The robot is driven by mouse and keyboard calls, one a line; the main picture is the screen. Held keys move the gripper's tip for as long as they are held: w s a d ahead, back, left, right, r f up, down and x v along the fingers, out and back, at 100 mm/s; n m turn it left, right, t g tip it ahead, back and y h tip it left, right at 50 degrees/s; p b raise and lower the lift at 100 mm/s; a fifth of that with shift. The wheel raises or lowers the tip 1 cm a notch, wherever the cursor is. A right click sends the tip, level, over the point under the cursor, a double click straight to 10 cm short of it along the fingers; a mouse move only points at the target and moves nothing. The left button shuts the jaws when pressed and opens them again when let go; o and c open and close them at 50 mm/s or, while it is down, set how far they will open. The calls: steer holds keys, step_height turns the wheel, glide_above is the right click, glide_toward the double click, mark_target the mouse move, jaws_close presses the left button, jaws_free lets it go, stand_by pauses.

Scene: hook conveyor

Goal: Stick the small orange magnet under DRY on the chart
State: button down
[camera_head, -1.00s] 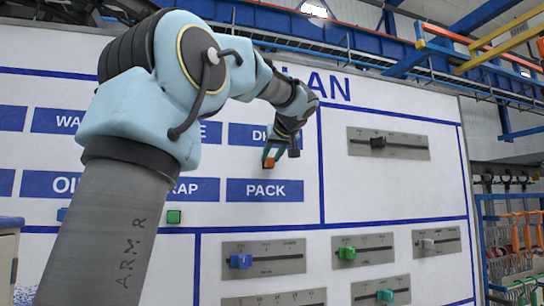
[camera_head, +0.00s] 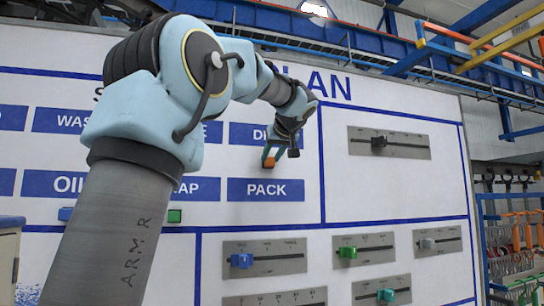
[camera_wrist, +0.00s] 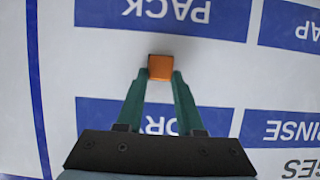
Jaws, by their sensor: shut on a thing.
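My gripper (camera_head: 271,155) is in front of the upright white chart (camera_head: 225,165). It is shut on the small orange magnet (camera_head: 269,163), which also shows as an orange square between the fingertips in the wrist view (camera_wrist: 160,67). The magnet is over the white strip between the blue DRY label (camera_head: 247,133) above and the PACK label (camera_head: 265,190) below. My gripper partly covers the DRY label. The wrist view is upside down, with PACK (camera_wrist: 175,14) at the top and DRY (camera_wrist: 185,119) behind the fingers. I cannot tell whether the magnet touches the chart.
A green magnet (camera_head: 174,216) and a blue one (camera_head: 65,214) sit lower left on the chart. Slider panels with a blue knob (camera_head: 241,260) and a green knob (camera_head: 347,252) are lower right. A rack with hooks (camera_head: 515,230) stands at the far right.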

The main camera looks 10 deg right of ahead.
steer(key=shift+c, duration=2.3)
jaws_free()
steer(key=b+v, duration=0.2)
steer(key=v, duration=0.9)
